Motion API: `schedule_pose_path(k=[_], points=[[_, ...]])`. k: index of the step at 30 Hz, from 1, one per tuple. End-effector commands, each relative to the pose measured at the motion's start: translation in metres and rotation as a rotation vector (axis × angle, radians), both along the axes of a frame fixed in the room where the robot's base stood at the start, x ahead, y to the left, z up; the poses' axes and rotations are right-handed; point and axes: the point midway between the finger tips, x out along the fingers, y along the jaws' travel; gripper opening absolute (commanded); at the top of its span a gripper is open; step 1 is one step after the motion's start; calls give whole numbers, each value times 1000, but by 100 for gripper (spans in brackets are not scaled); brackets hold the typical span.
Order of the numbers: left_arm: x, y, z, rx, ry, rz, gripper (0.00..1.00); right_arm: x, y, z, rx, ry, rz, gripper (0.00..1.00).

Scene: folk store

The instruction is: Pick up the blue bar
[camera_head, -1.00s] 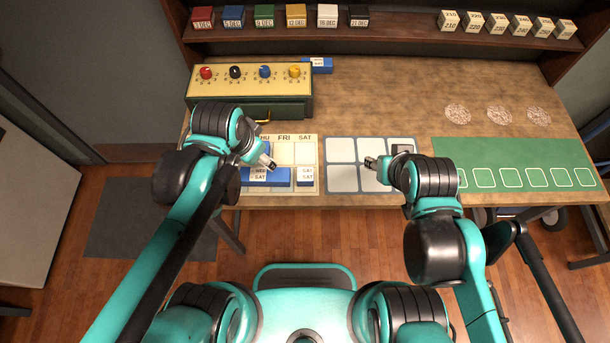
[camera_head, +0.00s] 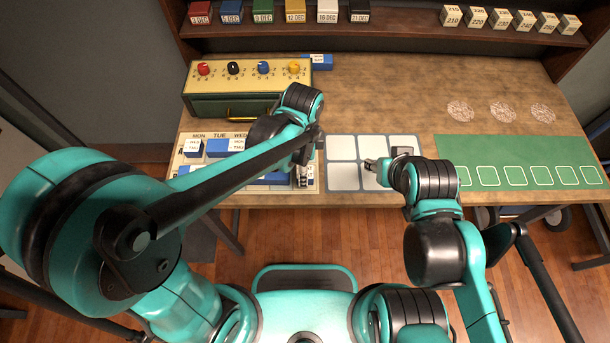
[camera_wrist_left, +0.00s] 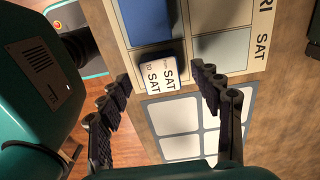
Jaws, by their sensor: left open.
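Blue bars with white labels lie on a calendar mat (camera_head: 306,144). Two lie at its upper left, a single bar (camera_head: 193,148) and a longer bar (camera_head: 217,148). Another bar (camera_head: 272,179) lies near the front edge, partly behind my left arm. In the left wrist view a small blue bar with SAT labels (camera_wrist_left: 160,76) lies between my open left fingertips (camera_wrist_left: 160,74), and a longer blue bar (camera_wrist_left: 148,20) lies beyond it. In the head view my left gripper (camera_head: 303,176) hangs over the mat's right end. My right gripper (camera_head: 371,164) is over the grey panel grid; its jaws are too small to read.
The grey panel grid (camera_head: 342,177) is right of the mat, and a green mat (camera_head: 480,150) is farther right. A drawer box with coloured knobs (camera_head: 215,104) stands behind the mat. Another blue bar (camera_head: 320,62) lies behind it. A shelf (camera_head: 410,34) with date blocks runs along the back.

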Motion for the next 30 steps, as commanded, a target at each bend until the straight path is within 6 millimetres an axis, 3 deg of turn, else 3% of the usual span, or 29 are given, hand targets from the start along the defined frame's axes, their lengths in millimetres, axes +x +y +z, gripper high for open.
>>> schedule_pose_path(k=[1, 4, 12, 18, 30], points=[[0, 1, -14, 0, 0, 1, 65, 0, 0, -10, 0, 0, 0, 40], [0, 1, -27, 0, 0, 1, 65, 0, 0, -15, 0, 0, 0, 40], [0, 1, -28, 0, -1, 1, 62, 0, 0, -14, 0, 0, 0, 40], [0, 1, -28, 0, -1, 1, 13, 0, 0, -14, 0, 0, 0, 40], [0, 0, -23, 0, -1, 2, 13, 0, 0, -10, 0, 0, 0, 40]])
